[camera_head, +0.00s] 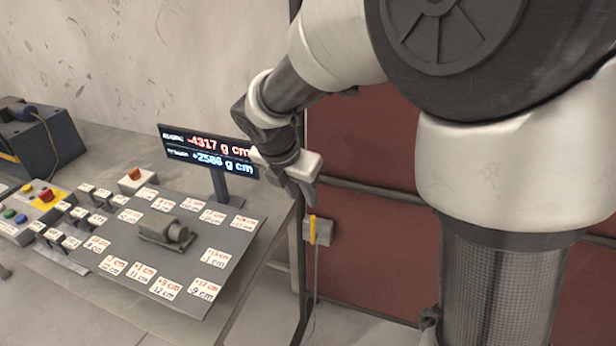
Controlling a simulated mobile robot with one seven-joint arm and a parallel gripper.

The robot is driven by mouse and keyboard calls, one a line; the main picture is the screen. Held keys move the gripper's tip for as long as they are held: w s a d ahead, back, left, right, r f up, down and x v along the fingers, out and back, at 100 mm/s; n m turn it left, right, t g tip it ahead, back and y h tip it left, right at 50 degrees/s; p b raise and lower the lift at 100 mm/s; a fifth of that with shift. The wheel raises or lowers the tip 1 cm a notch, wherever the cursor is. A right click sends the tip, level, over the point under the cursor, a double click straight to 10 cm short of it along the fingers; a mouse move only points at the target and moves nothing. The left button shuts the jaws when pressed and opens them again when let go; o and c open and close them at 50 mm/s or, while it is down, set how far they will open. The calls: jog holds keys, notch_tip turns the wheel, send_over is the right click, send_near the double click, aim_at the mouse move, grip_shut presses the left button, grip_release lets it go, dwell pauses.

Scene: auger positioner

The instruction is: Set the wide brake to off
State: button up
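My gripper (305,197) hangs at the end of my arm, fingers down, beside the right edge of the grey table. A small grey box with a yellow lever (313,229) is just below the fingertips in this view. Whether the fingers touch the lever I cannot tell, nor whether they are open or shut. No marking that I can read names the wide brake, so I cannot tell if this lever is it. My arm covers the area above the gripper.
The table holds a dark board (225,268) with several number cards and a small grey-green device (168,233). A display (209,150) reads -4317 and +2586 g cm. Several switches and a red button (46,195) are at left. A red panel (375,250) stands at right.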

aim_at(312, 217)
jog(key=b+x, duration=0.2)
jog(key=x, duration=1.1)
jog(key=shift+f, duration=0.35)
grip_shut()
